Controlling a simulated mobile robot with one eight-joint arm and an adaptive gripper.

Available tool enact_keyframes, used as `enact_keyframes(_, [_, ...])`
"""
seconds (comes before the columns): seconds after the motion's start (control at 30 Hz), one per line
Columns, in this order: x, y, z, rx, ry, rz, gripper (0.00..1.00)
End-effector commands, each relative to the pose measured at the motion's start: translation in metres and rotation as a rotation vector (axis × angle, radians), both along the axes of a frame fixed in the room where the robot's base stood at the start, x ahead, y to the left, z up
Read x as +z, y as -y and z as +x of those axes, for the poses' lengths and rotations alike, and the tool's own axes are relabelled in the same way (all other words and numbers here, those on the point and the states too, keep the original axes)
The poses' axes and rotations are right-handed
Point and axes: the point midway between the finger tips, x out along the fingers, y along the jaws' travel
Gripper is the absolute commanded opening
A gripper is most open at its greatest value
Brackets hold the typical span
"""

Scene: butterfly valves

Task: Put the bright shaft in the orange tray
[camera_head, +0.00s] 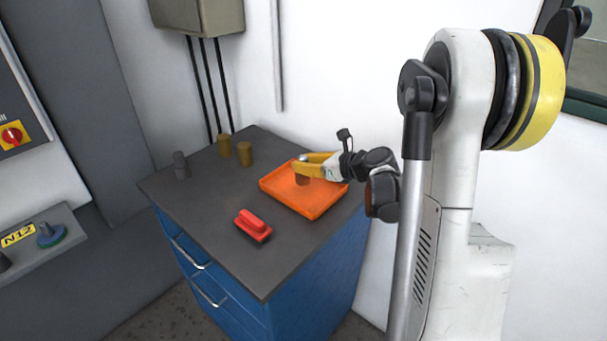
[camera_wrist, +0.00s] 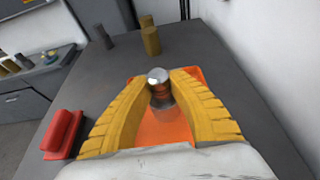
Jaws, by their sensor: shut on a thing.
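The bright shaft (camera_wrist: 158,77) is a shiny metal piece, upright between my yellow fingers in the wrist view. My gripper (camera_wrist: 160,86) is shut on it, with a finger on either side. The orange tray (camera_wrist: 165,130) lies below the shaft and fingers. In the head view, my gripper (camera_head: 303,167) is over the back part of the orange tray (camera_head: 310,207). A small brownish piece (camera_head: 302,180) shows under the fingertips there. I cannot tell whether the shaft's lower end touches the tray floor.
A grey cylinder (camera_head: 181,165) and two brass-coloured cylinders (camera_head: 224,146) (camera_head: 245,154) stand at the back left of the dark worktop (camera_head: 205,210). A red-handled block (camera_head: 253,225) lies in front of the tray. The wall is close behind. The worktop's left front is clear.

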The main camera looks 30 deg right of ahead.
Motion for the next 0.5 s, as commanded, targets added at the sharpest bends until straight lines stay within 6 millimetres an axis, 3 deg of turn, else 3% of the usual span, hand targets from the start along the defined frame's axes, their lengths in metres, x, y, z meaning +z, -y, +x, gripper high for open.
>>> enact_keyframes(0.17, [-0.028,0.0,0.0,0.0,0.001,0.001,0.0])
enact_keyframes(0.5, [-0.029,0.0,0.0,0.0,0.002,0.002,0.0])
